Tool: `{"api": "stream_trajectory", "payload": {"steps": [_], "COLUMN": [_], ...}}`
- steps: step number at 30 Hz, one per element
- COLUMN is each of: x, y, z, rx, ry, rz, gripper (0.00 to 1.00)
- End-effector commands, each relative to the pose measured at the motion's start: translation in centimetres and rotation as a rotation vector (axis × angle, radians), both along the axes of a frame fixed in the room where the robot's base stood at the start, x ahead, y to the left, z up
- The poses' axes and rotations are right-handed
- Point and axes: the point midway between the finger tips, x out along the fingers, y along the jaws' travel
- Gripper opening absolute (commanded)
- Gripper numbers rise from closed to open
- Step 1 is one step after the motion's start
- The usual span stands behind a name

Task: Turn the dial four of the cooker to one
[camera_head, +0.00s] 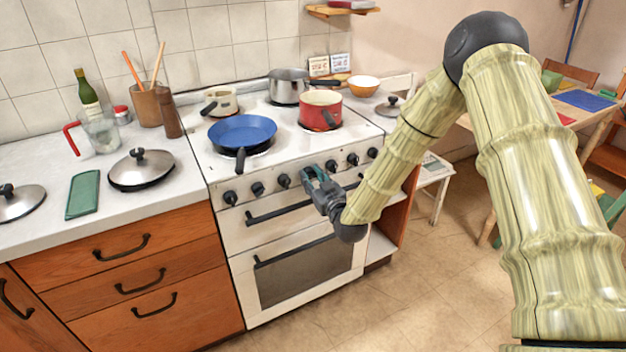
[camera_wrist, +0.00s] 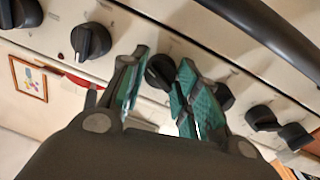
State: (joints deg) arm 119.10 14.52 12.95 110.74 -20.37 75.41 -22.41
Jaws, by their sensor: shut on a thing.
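The white cooker (camera_head: 295,225) has a row of several black dials on its front panel. In the head view, three dials show left of my gripper (camera_head: 311,174) and three show to its right. My gripper covers the fourth dial from the left there. In the wrist view, that dial four (camera_wrist: 159,72) is between the teal fingers of my gripper (camera_wrist: 158,85), which is shut on it. The fingers hide part of this dial, and I cannot tell where its pointer stands. A neighbouring dial (camera_wrist: 91,41) shows a white pointer mark.
Oven handles (camera_head: 290,210) stick out below the dials. A blue pan (camera_head: 242,131) with its handle towards the front, a red pot (camera_head: 320,108) and a steel pot (camera_head: 288,86) stand on the hob. The counter (camera_head: 50,165) is on the left. Open floor (camera_head: 430,285) lies to the right.

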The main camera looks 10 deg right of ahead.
Motion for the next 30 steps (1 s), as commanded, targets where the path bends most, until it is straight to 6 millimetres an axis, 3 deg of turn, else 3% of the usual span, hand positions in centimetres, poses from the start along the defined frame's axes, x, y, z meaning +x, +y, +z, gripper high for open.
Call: {"api": "stream_trajectory", "payload": {"steps": [30], "x": [-0.04], "y": [0.12], "z": [-0.44], "rx": [-0.797], "ry": [-0.26], "rz": [0.003], "gripper": [0.08]}}
